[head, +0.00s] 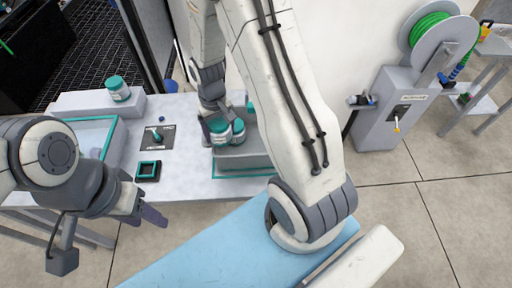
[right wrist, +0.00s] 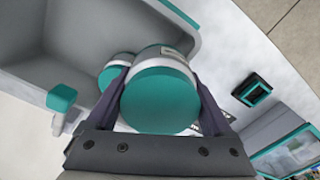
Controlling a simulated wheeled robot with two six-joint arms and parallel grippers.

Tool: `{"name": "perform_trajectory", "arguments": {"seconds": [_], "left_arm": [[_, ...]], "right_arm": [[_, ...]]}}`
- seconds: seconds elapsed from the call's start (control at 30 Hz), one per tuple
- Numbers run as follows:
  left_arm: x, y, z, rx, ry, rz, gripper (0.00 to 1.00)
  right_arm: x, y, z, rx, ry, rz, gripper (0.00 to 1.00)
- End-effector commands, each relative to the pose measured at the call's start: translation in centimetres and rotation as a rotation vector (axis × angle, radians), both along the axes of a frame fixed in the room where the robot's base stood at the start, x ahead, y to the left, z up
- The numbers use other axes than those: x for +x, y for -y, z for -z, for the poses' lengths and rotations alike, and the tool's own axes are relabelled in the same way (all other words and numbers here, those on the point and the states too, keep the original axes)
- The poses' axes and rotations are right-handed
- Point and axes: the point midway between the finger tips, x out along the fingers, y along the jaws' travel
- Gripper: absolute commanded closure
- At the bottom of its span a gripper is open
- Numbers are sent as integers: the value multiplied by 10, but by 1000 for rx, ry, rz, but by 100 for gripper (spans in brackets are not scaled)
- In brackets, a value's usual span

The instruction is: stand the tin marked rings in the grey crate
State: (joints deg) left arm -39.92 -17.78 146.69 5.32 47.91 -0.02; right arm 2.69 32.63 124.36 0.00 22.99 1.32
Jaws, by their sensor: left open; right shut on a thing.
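My right gripper (right wrist: 155,85) is shut on a tin (right wrist: 160,100) with a teal lid, seen from above in the right wrist view. In the head view this tin (head: 219,133) is at the left end of the grey crate (head: 245,160); I cannot tell whether it touches the crate. A second teal-lidded tin (head: 238,131) is close beside it, and it also shows in the right wrist view (right wrist: 112,70). The crate's inside (right wrist: 55,40) shows there too. No marking is readable. My left gripper (head: 143,212) is open and empty, in front of the table.
Another teal-lidded tin (head: 117,88) stands on a grey block (head: 75,103) at the back left. A teal-rimmed tray (head: 117,143), a dark plate with a teal knob (head: 157,136) and a black square holder (head: 148,171) are left of the crate. A hose reel (head: 430,35) stands right.

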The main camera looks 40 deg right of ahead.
Motion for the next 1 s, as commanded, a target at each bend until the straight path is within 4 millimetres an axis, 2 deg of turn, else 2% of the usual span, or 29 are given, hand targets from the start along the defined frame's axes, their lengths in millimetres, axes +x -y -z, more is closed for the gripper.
{"name": "perform_trajectory", "arguments": {"seconds": [0.03, 0.2, 0.3, 0.4, 0.53, 0.73, 1.0], "left_arm": [[0, 0, 12, 0, 0, 0, 50], [0, 0, 34, 0, 0, 0, 50], [0, 0, 41, 0, 0, 0, 50], [0, 0, 45, 0, 0, 0, 50], [0, 0, 47, 0, 0, 0, 50], [0, 0, 45, 0, 0, 0, 50], [0, 0, 45, 0, 0, 0, 50]], "right_arm": [[-1, 24, 6, 0, 3, 23, 73], [-18, 98, 7, -1, 4, 64, 73], [-32, 129, 6, -1, 3, 76, 73], [-42, 148, 5, -1, 1, 84, 73], [-49, 158, 12, 1, -3, 87, 73], [-50, 158, 47, 2, -5, 86, 73], [-50, 158, 77, 2, -4, 86, 73]]}}
